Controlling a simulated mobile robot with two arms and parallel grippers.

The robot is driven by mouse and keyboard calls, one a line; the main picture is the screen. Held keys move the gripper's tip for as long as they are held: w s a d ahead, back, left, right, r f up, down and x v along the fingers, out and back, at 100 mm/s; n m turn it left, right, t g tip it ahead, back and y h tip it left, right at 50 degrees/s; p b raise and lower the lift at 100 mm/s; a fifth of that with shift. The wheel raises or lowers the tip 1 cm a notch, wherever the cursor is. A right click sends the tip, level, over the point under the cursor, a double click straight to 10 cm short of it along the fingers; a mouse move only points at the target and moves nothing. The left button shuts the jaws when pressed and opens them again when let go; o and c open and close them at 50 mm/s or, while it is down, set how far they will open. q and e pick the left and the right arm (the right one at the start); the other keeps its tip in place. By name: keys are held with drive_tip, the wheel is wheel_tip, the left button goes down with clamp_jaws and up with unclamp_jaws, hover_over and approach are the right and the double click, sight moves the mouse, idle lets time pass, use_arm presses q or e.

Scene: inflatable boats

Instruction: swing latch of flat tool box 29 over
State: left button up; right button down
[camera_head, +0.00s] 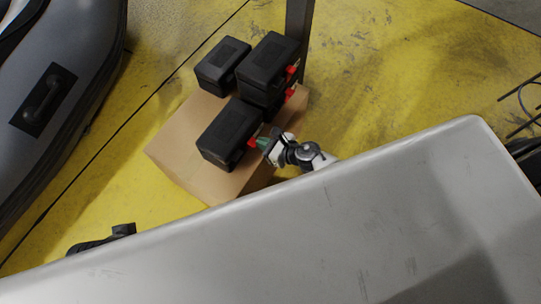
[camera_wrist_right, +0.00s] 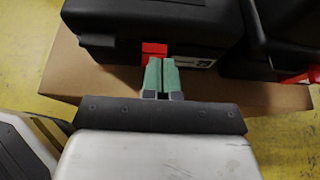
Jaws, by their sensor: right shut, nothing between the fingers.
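Several black tool boxes with red latches stand on a cardboard box. The nearest tool box (camera_head: 229,133) has its red latch (camera_head: 252,142) right beside my right gripper (camera_head: 264,145). In the right wrist view, the green fingers of my right gripper (camera_wrist_right: 161,76) are shut with nothing between them. A white label sits right of the fingertips. My left gripper is not in view.
The cardboard box (camera_head: 180,153) stands on a yellow floor. Two more tool boxes (camera_head: 267,62) (camera_head: 222,65) stand behind, close to a dark post (camera_head: 298,30). A grey inflatable boat (camera_head: 75,60) lies at left. A large pale surface (camera_head: 300,245) fills the foreground.

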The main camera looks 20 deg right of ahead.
drive_tip(key=shift+r, duration=0.15)
drive_tip(key=shift+r+p, duration=0.7)
